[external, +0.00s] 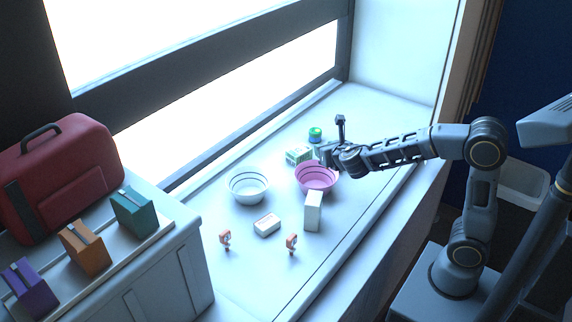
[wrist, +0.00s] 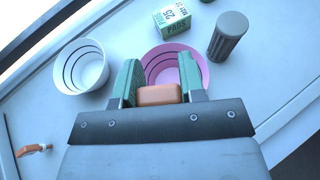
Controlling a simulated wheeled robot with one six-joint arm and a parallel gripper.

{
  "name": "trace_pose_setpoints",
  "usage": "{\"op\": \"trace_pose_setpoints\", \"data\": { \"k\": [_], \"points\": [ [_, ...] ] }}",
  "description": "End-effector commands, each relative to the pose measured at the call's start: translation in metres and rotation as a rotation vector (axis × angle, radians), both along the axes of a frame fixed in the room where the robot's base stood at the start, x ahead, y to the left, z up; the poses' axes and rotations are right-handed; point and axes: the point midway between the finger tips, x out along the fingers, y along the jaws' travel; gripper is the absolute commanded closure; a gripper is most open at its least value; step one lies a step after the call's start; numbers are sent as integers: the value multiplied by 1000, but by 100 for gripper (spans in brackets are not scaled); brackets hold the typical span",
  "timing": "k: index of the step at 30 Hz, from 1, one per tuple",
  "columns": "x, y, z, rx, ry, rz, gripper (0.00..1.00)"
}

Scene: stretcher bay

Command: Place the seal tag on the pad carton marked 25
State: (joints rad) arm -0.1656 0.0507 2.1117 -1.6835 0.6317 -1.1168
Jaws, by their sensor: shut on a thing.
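My gripper (wrist: 158,92) is shut on an orange piece, the seal tag (wrist: 158,96), held between its green fingers. In the wrist view the tag overlaps the near part of the pink bowl. The pad carton marked 25 (wrist: 172,18) is a small white and green box with its label showing, beyond the pink bowl and apart from the tag. In the external view my gripper (external: 328,158) is over the back of the pink bowl, just right of the carton (external: 298,155). The tag cannot be made out there.
The pink bowl (external: 317,178) and white bowl (external: 249,184) stand on the ledge. A grey ribbed cylinder (wrist: 228,37) is right of the carton. A white upright box (external: 313,211), a low white box (external: 267,224) and two orange clips (external: 225,239) (external: 291,243) are nearer the front.

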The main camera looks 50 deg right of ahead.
Motion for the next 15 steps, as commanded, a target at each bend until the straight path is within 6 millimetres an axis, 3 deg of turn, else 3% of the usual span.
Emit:
{"op": "trace_pose_setpoints", "data": {
  "k": [1,6,11,15],
  "points": [
    [8,-30,4,1,-2,-38,85],
    [26,-95,15,6,-10,-72,85],
    [39,-125,25,5,-17,-47,85],
    [53,-119,35,1,-24,32,85]
  ]
}}
